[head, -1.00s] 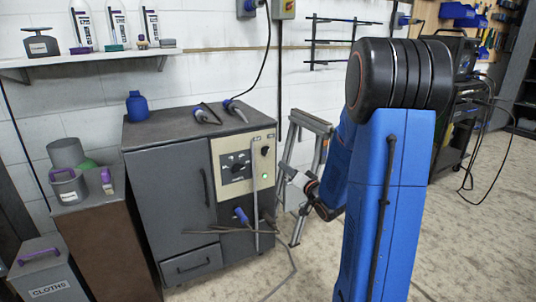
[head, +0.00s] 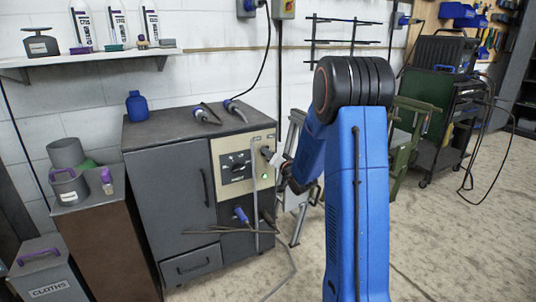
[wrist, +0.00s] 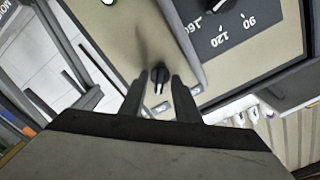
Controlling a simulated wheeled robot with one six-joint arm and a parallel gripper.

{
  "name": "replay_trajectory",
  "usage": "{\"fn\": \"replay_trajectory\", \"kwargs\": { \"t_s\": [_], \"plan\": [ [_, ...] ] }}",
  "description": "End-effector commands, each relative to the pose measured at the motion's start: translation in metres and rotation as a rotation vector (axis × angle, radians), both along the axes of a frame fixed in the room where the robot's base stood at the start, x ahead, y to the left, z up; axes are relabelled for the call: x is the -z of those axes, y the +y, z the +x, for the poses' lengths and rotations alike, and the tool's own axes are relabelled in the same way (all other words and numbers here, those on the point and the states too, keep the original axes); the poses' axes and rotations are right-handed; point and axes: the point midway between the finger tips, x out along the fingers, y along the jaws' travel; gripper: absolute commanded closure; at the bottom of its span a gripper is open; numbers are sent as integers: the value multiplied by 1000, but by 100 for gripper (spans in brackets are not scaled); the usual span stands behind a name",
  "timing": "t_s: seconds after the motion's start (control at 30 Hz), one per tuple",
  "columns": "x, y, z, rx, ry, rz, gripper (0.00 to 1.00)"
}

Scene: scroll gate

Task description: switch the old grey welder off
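The old grey welder (head: 165,190) is a grey cabinet against the wall. Its beige front panel (head: 262,140) carries a large black dial (head: 236,166) and a lit green lamp (head: 264,176). The lamp also shows at the top of the wrist view (wrist: 108,2). A small black rotary switch (wrist: 159,84) sits on the panel.
A pale upright bar (head: 255,190) runs down the panel beside the switch; it also shows in the wrist view (wrist: 183,38). Cables and thin rods (head: 225,231) stick out lower down. Open floor lies at the right.

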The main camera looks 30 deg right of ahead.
Motion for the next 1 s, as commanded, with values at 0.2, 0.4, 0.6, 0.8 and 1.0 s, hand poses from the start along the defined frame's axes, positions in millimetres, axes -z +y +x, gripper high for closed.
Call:
{"fn": "replay_trajectory", "kwargs": {
  "t_s": [0.2, 0.4, 0.6, 0.8, 1.0],
  "plan": [
    [0, 0, 9, 1, 1, 0, 71],
    [0, 0, 9, 1, 1, 0, 71],
    [0, 0, 9, 1, 1, 0, 100],
    [0, 0, 9, 1, 1, -5, 100],
    [0, 0, 9, 1, 1, -58, 100]
  ]
}}
